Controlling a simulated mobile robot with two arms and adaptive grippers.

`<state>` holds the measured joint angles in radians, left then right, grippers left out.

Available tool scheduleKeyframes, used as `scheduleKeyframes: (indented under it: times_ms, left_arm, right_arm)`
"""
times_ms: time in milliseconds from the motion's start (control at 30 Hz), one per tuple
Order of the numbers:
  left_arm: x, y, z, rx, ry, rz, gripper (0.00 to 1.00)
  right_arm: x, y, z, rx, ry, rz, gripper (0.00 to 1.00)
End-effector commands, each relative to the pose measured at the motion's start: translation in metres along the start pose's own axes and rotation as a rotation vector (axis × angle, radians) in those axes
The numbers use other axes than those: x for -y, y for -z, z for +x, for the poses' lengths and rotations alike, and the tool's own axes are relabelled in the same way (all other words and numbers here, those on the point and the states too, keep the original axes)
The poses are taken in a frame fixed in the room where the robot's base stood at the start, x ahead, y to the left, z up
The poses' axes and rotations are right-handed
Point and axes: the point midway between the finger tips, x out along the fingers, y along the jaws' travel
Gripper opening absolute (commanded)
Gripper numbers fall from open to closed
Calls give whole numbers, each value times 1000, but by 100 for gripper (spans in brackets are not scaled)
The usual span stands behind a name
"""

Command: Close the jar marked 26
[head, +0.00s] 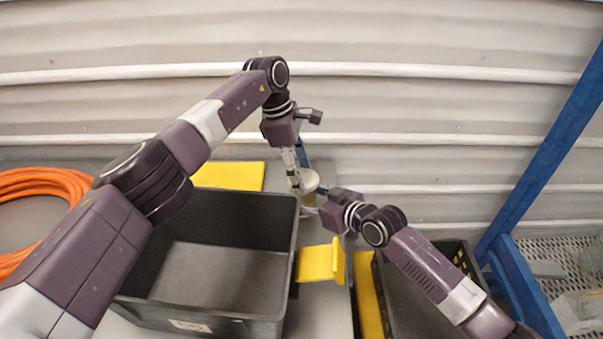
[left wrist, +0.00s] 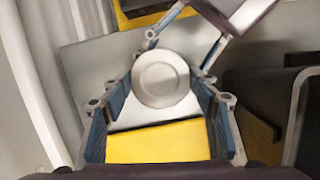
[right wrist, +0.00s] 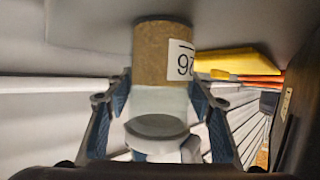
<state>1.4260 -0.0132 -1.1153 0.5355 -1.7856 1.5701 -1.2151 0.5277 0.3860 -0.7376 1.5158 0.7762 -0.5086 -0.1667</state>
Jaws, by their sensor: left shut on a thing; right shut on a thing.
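The jar marked 26 (right wrist: 165,50) shows upside down in the right wrist view, with brown filling and a clear upper part. My right gripper (right wrist: 160,98) is shut on its clear part, one finger on each side. A pale round lid (left wrist: 160,80) lies between the fingers of my left gripper (left wrist: 168,85), which is shut on it. In the head view, the lid (head: 308,180) is at the jar's top, with my left gripper (head: 295,178) above it and my right gripper (head: 312,208) beside the jar. I cannot tell whether the lid is fully seated.
A large black crate (head: 285,255) stands at front left, with a yellow piece (head: 320,262) at its right side. A yellow mat (head: 230,175) lies behind it. Another dark crate (head: 455,255) is at right, near a blue frame (head: 540,160). An orange hose (head: 45,180) lies at left.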

Motion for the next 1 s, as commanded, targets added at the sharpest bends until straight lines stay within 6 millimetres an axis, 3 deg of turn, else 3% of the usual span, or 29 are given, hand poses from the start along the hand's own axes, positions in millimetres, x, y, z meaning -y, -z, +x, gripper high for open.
scheduleKeyframes:
  times_ms: [67,100,233,567,1000]
  left_arm:
    - [0,-1,-1,2,0,0,42]
    - [0,-1,-1,2,0,0,58]
    - [0,-1,-1,2,0,-1,72]
    - [0,-1,-3,1,-1,-2,72]
    - [0,-13,-44,1,-1,-2,72]
  right_arm:
    - [0,0,0,1,-1,1,0]
    - [0,0,0,1,-1,1,0]
    - [0,0,0,1,-1,1,0]
    - [0,0,0,1,0,1,0]
    - [0,-1,0,1,0,1,0]
